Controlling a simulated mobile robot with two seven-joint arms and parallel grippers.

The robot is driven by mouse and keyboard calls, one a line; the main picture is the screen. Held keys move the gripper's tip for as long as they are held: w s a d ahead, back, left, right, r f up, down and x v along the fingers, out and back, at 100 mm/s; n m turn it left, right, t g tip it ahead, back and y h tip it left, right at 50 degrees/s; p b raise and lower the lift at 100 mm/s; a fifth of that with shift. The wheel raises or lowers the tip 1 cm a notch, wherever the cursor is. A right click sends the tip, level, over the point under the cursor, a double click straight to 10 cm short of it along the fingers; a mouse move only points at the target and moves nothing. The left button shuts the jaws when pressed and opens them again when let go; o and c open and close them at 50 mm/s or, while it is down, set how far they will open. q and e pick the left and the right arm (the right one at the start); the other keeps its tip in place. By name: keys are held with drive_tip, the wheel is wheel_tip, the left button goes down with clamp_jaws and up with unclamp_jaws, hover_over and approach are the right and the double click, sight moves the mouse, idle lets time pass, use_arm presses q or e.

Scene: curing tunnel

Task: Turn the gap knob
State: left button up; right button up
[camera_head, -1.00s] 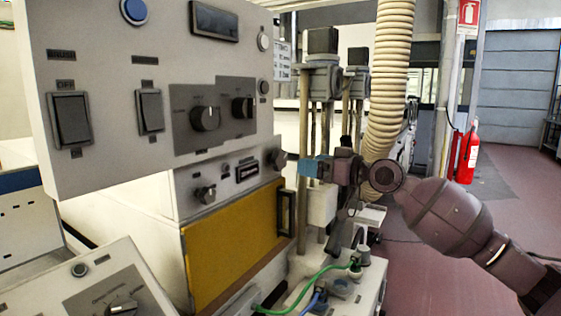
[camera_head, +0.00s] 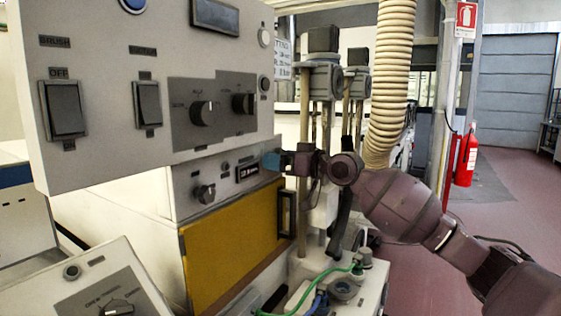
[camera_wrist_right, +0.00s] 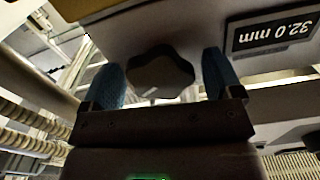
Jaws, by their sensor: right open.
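The gap knob (camera_wrist_right: 160,74) is a dark, lobed knob on the pale machine face, seen close up in the right wrist view. My right gripper (camera_head: 271,161) is open, its blue fingers on either side of the knob. The wrist view shows one finger (camera_wrist_right: 111,84) left of the knob and the other (camera_wrist_right: 216,76) right of it; contact cannot be told. In the head view the gripper hides the knob. A small display (camera_head: 247,171) sits just left of the gripper; in the wrist view it reads 32.0 mm upside down (camera_wrist_right: 272,32). My left gripper is out of view.
Another dark knob (camera_head: 204,193) sits left of the display, above a yellow door (camera_head: 232,247). The large control panel (camera_head: 100,165) with switches and dials overhangs on the left. Posts (camera_head: 303,130) and a ribbed hose (camera_head: 391,80) stand close behind my right arm.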

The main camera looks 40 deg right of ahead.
drive_tip(key=shift+c, duration=0.8)
drive_tip(key=c, duration=0.8)
drive_tip(key=shift+o, duration=0.2)
drive_tip(key=shift+r, duration=0.1)
